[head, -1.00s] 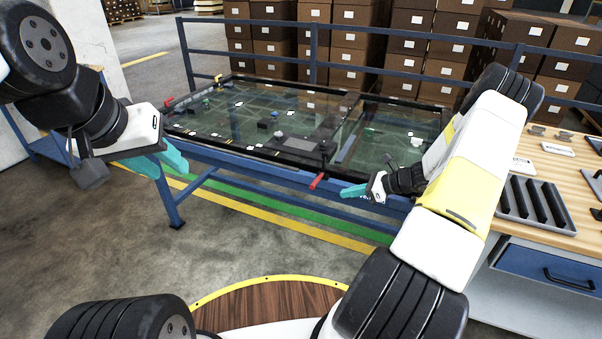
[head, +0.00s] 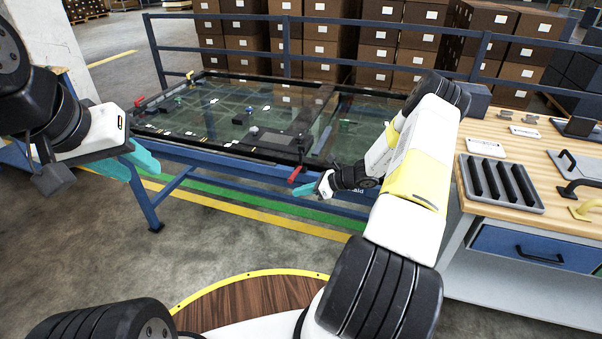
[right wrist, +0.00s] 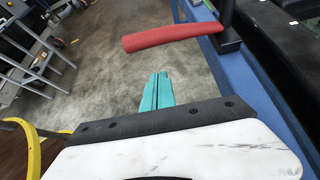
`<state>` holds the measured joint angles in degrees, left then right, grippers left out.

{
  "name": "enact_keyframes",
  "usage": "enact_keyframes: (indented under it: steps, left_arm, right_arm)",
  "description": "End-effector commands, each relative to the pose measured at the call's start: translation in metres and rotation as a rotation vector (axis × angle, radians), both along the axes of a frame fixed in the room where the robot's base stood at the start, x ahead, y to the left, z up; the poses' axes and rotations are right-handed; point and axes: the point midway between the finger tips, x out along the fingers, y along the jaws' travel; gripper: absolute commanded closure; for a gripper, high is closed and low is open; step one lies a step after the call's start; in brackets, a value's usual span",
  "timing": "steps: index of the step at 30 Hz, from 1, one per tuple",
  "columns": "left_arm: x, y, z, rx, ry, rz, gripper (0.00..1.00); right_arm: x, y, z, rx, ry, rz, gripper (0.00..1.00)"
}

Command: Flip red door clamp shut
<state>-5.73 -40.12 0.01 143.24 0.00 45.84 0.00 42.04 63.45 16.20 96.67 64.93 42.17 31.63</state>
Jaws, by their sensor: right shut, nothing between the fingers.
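A red clamp handle (head: 295,174) sits at the front edge of the dark-framed glass panel (head: 235,150). In the right wrist view the red handle (right wrist: 175,32) sticks out sideways from a dark mount (right wrist: 229,30), past the blue rail. My right gripper (head: 300,190) is just below and in front of the handle. In its wrist view the two teal fingers (right wrist: 157,80) are together and empty, with a visible gap to the handle.
The blue table frame (head: 200,160) and its railing surround the panel. A wooden workbench (head: 520,160) with a slotted tray (head: 500,185) and handles stands to the right. Stacked boxes (head: 325,60) are behind. The floor in front is open.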

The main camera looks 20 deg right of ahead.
Motion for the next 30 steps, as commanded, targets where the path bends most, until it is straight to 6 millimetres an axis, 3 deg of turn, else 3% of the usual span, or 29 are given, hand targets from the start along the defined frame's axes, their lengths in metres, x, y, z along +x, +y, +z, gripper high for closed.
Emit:
enact_keyframes:
  steps: [3, 9, 23, 30]
  left_arm:
    - [0.000, 0.000, 0.000, 0.000, 0.000, 0.000, 0.64]
    - [0.000, 0.000, 0.000, 0.000, 0.000, 0.000, 0.64]
    - [0.000, 0.000, 0.000, 0.000, 0.000, 0.000, 0.64]
    - [0.000, 0.000, 0.000, 0.000, 0.000, 0.000, 0.64]
  right_arm:
    - [0.004, -0.002, 0.023, -0.006, -0.006, -0.002, 1.00]
    - [0.006, 0.000, 0.038, -0.004, -0.003, -0.002, 1.00]
    - [0.005, 0.000, 0.040, -0.001, 0.001, -0.002, 1.00]
    - [-0.006, 0.000, 0.045, 0.032, 0.050, -0.001, 1.00]
